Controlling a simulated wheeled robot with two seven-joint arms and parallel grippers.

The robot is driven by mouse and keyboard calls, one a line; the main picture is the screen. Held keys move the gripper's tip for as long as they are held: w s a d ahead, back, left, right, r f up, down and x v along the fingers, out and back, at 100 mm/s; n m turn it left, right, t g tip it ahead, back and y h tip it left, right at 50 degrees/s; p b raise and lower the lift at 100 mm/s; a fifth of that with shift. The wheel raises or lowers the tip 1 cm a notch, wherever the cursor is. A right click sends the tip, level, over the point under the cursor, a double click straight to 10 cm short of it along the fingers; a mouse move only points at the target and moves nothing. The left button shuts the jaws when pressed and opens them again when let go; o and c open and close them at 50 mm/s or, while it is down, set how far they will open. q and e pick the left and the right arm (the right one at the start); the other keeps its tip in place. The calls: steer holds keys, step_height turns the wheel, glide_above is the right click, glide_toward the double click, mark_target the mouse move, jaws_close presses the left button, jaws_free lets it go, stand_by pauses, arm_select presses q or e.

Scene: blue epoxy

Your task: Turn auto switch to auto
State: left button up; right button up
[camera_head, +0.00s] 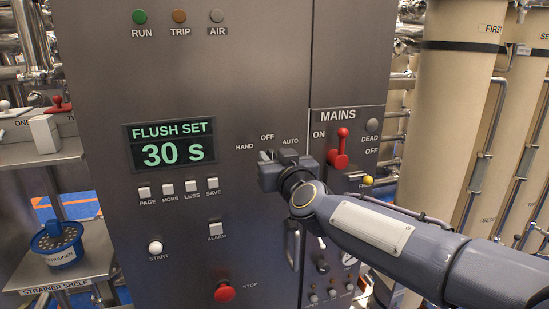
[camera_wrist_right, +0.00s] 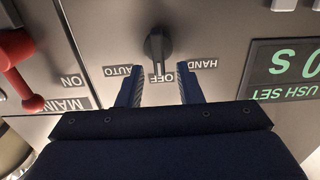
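The auto switch is a dark rotary knob (camera_wrist_right: 157,46) on the grey panel, with HAND, OFF and AUTO printed around it. In the right wrist view, which shows the panel upside down, its bar points at OFF. My right gripper (camera_head: 277,157) is at the panel just below these labels and covers most of the knob in the head view. In the right wrist view the fingers of my right gripper (camera_wrist_right: 159,84) are apart, one on each side of the knob's line, with clear gaps to it. Whether the tips reach the knob's depth is unclear. My left gripper is out of view.
A red MAINS lever (camera_head: 341,147) stands out to the right of the knob. The display (camera_head: 171,145) and small push buttons are to the left. A red STOP button (camera_head: 225,292) and a handle (camera_head: 293,246) are below. Beige columns (camera_head: 454,100) stand at right.

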steer(key=shift+w, duration=0.25)
steer(key=shift+a, duration=0.1)
jaws_close()
steer(key=shift+m, duration=0.3)
steer(key=shift+w+d+f+m+b, duration=0.1)
steer(key=shift+d+m+b, duration=0.1)
steer(key=shift+m, duration=1.2)
steer(key=shift+w+d+f+m+b, duration=0.1)
steer(key=shift+d+m+b, duration=0.15)
steer(key=shift+m, duration=1.15)
steer(key=shift+d+f+m+b, duration=0.1)
steer(key=shift+d+m+b, duration=0.1)
steer(key=shift+m, duration=1.2)
